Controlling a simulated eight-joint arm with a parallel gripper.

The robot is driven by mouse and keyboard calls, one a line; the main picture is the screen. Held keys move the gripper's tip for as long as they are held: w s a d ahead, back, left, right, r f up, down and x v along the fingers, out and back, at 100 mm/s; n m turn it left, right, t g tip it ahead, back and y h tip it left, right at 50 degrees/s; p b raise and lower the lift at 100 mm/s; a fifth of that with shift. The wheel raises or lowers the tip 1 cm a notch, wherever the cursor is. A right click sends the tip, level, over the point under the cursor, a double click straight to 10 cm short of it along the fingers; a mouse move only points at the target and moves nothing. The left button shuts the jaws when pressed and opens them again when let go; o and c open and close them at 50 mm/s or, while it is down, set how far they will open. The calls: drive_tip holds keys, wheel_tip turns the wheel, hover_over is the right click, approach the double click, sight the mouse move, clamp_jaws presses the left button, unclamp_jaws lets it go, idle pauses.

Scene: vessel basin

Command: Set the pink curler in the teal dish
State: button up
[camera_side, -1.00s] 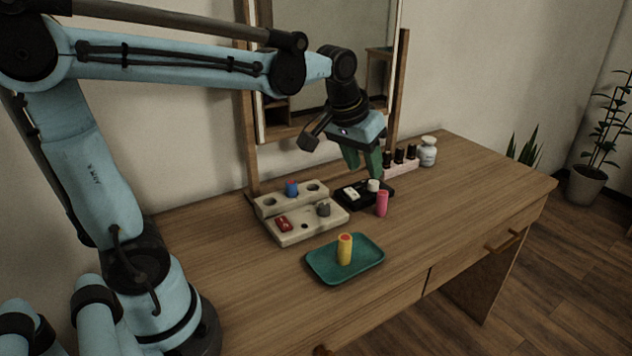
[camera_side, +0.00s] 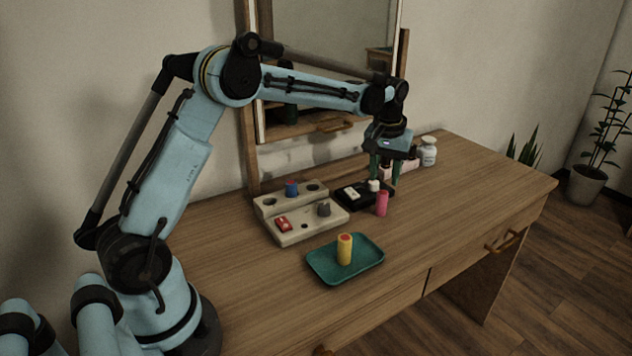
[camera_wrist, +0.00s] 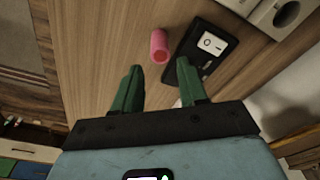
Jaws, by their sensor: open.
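Dark-capped bottles and a white jar (camera_side: 428,152) stand behind. The table right of the dish is clear.

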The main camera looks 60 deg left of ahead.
sight(383, 192)
drive_tip(key=f, duration=0.8)
drive_tip(key=shift+w+a+f, duration=0.25)
drive_tip(key=shift+w+f, duration=0.15)
clamp_jaws()
drive_tip(key=shift+r, duration=0.1)
